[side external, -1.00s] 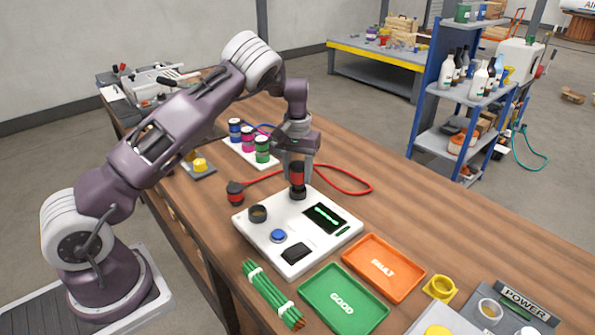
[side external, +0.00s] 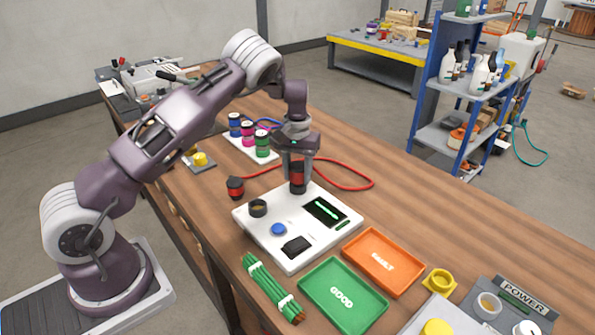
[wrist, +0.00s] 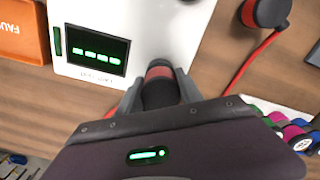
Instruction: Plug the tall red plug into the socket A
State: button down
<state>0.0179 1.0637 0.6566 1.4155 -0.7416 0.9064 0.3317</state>
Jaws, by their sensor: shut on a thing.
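My gripper (side external: 298,172) is shut on the tall red plug (side external: 298,178), which has a red and black body and stands upright. In the wrist view the plug (wrist: 160,72) sits between my gripper's fingers (wrist: 160,85). Its lower end meets the back corner of the white tester panel (side external: 290,255); any socket under it is hidden, and I cannot tell whether it is seated. An open dark ring socket (side external: 258,208) is at the panel's left corner. The socket letters are too small to read.
A second red and black plug (side external: 235,188) stands left of the panel on a red cord (side external: 345,188). A green tray (side external: 342,297), orange tray (side external: 383,262) and green cable bundle (side external: 270,288) lie in front. A rack of coloured spools (side external: 248,138) stands behind.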

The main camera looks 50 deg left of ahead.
jog(key=shift+f, duration=0.25)
jog(key=c, duration=0.7)
grip_release()
